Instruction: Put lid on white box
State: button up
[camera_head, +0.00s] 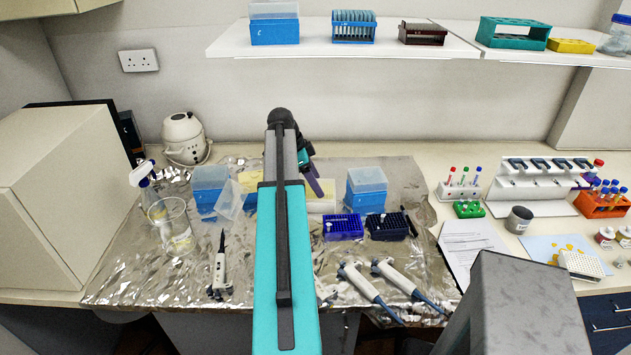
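A low white box (325,197) sits on the foil-covered bench, right of my arm. My arm hides its left part, and I cannot make out its top clearly. A clear, translucent lid-like piece (229,202) leans tilted beside the left blue box, left of my arm. I cannot tell whether it belongs to the white box. My gripper (314,182) is at the far end of my arm, just above or behind the white box in the picture. One purple finger shows. The rest is hidden, so its opening and any held object cannot be made out.
Blue boxes with clear tops stand at left (209,190) and right (366,190). Dark blue racks (343,227) are in front of the right one. Pipettes (366,287) lie at the front. A clear beaker (172,226) stands left. A shelf (340,45) runs above.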

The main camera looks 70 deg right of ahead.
jog(key=o, duration=1.2)
jog(key=shift+b+v, duration=2)
jog(key=shift+v, duration=4.9)
grip_shut()
